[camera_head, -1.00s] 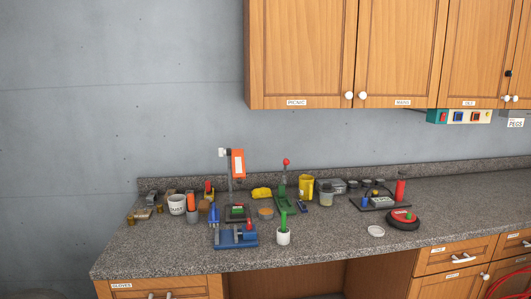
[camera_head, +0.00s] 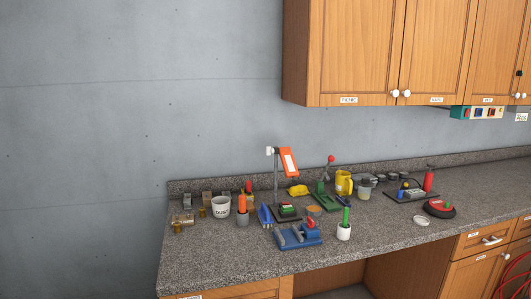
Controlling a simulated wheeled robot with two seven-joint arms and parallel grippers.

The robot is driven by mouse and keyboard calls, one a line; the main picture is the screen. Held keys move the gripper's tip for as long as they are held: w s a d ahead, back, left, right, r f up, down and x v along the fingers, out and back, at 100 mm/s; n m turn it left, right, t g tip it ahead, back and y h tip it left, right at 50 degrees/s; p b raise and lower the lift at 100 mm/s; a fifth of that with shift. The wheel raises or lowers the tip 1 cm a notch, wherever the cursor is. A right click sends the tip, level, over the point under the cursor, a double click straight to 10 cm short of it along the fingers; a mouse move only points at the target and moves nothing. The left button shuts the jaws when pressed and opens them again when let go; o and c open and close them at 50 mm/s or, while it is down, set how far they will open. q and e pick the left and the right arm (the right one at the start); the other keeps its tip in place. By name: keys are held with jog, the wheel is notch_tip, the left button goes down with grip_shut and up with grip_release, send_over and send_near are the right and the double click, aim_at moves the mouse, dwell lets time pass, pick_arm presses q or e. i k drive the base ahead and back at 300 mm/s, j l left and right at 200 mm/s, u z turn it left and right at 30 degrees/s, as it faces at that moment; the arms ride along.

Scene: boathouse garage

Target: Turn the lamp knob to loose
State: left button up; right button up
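The lamp stands on the counter, with an orange head (camera_head: 289,161) tilted on top of a thin grey post (camera_head: 276,182). A small white knob (camera_head: 269,150) sits at the top of the post, left of the head. The lamp's dark base (camera_head: 289,217) has a green and red part on it. Any marking on the knob is too small to read. Neither of my grippers is in view.
The grey speckled counter (camera_head: 220,262) is clear at its front left. A blue vise-like tool (camera_head: 298,237) and a white cup (camera_head: 344,232) stand in front of the lamp. A white pot (camera_head: 221,207) stands to its left. Wooden cabinets (camera_head: 350,50) hang above right.

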aim_at(270, 150)
jog(key=i+l+u, duration=0.1)
jog(key=i+l, duration=0.65)
jog(key=l, duration=0.15)
jog(key=i+l+u, duration=0.15)
jog(key=i+l, duration=0.6)
jog(key=l, duration=0.15)
jog(key=i+l+u, duration=0.15)
jog(key=i+l, duration=0.2)
jog(key=l, duration=0.15)
